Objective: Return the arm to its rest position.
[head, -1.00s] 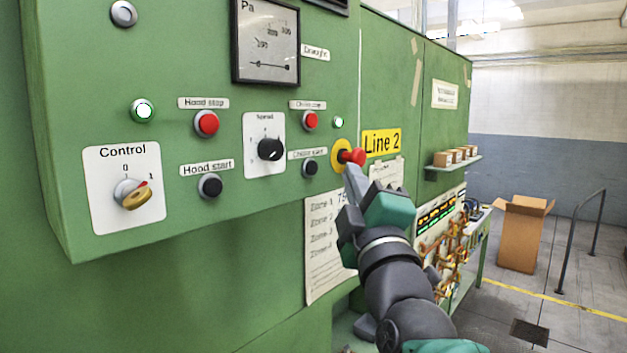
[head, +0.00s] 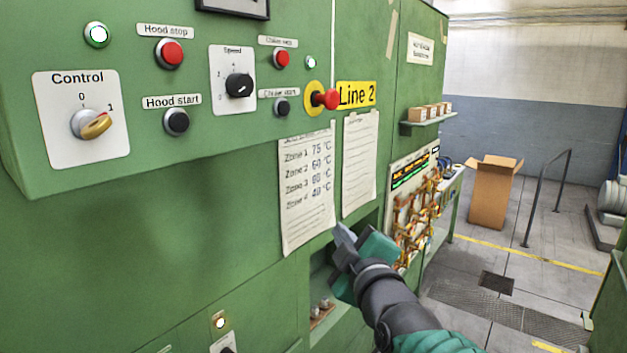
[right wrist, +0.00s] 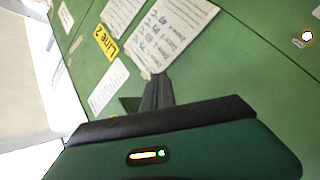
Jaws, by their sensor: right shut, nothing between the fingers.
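My right gripper (head: 345,240) is shut and empty. In the head view it hangs below the control panel, in front of the lower edge of the zone temperature sheet (head: 306,200) and the recess under it. In the right wrist view the closed fingers (right wrist: 157,92) point at the green cabinet face, near the paper sheets. The red emergency button (head: 325,99) on its yellow ring is above the gripper, clear of it. The yellow Line 2 label (head: 356,95) is beside the button. My left gripper is out of view.
The green panel (head: 215,135) juts out above, with the control switch (head: 92,124), speed knob (head: 239,85) and several buttons. To the right are a wiring board (head: 412,205), a small shelf (head: 428,121) with boxes, a cardboard box (head: 492,194) and a handrail (head: 546,197). The floor there is mostly open.

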